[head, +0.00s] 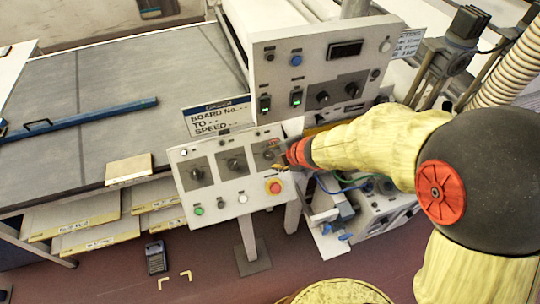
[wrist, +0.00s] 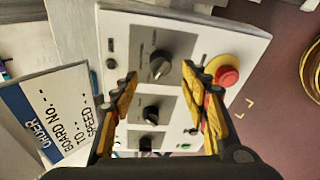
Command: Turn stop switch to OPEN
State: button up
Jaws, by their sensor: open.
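The lower control panel (head: 215,200) is a tilted pale box with three dark rotary switches on grey plates. My gripper (head: 278,160) is at its right-hand switch (head: 270,153), partly covering it in the head view. In the wrist view my gripper (wrist: 160,75) is open, its yellow-padded fingers apart, with that black switch (wrist: 160,65) seen between the fingertips. I cannot tell whether they touch it. The middle switch (wrist: 153,112) and far switch (wrist: 147,143) appear lower between the fingers. The switch labels are too small to read, so I cannot tell which is marked stop.
A red mushroom button (head: 274,187) on a yellow ring sits close below my gripper; it also shows in the wrist view (wrist: 228,76). An upper panel (head: 320,75) with knobs and lit switches stands behind. A board-number sign (head: 218,114) is at the upper left.

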aim_at(271, 156)
jog(key=b+x, duration=0.1)
jog(key=x, duration=0.4)
jog(key=c, duration=0.3)
jog(key=c, duration=0.7)
jog(key=shift+c, duration=0.6)
jog(key=shift+m+b, duration=0.3)
jog(key=shift+m, duration=0.1)
jog(key=m, duration=0.3)
jog(key=shift+f+m+t+y, duration=0.1)
jog(key=shift+m+t+y, duration=0.2)
jog(key=shift+t, duration=0.1)
jog(key=shift+m+t+b, duration=0.4)
jog(key=shift+m+b, duration=0.15)
jog(key=shift+m, duration=1.65)
jog(key=shift+d, duration=0.1)
